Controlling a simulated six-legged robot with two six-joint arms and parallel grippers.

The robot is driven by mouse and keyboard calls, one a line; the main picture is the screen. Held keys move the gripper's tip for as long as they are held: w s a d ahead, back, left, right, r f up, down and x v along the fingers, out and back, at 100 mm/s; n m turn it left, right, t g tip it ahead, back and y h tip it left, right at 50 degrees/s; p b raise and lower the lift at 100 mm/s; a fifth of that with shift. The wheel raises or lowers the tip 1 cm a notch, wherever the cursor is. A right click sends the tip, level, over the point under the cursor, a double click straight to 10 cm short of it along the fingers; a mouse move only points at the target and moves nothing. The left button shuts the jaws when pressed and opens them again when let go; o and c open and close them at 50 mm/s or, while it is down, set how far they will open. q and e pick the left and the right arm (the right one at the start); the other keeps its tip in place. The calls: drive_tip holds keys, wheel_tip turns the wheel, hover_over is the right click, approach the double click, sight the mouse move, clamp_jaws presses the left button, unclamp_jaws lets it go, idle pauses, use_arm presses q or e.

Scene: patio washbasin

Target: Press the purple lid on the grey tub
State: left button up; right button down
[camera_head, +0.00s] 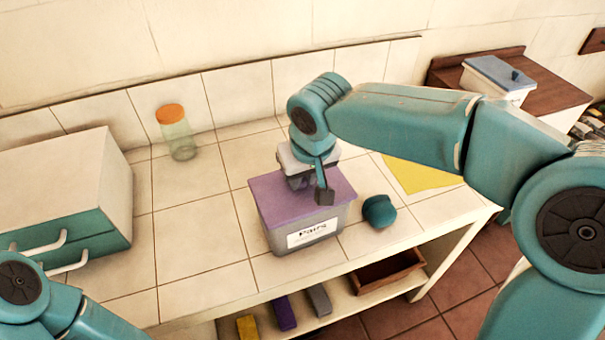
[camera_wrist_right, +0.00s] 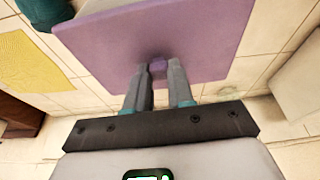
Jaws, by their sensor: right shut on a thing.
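The grey tub (camera_head: 275,239) stands on the tiled counter and has a white label reading something like "Pairs". The flat, square purple lid (camera_head: 275,200) lies over its top; I cannot tell whether it is fully seated. My right gripper (camera_head: 313,190) comes down over the lid. In the right wrist view, the gripper (camera_wrist_right: 160,82) is shut on the small purple knob (camera_wrist_right: 158,63) of the lid (camera_wrist_right: 200,45).
A teal round object (camera_head: 379,211) sits right of the tub, with a yellow cloth (camera_head: 420,174) beyond. A glass jar with an orange lid (camera_head: 178,135) stands at the back left, near a white-and-teal drawer box (camera_head: 70,190). Counter left of the tub is clear.

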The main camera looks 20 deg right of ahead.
idle(0.3)
drive_tip(key=shift+c, duration=2.1)
unclamp_jaws()
drive_tip(key=shift+r, duration=0.1)
drive_tip(key=shift+r+p, duration=2.8)
drive_tip(key=shift+r, duration=0.6)
clamp_jaws()
drive_tip(key=shift+f, duration=0.2)
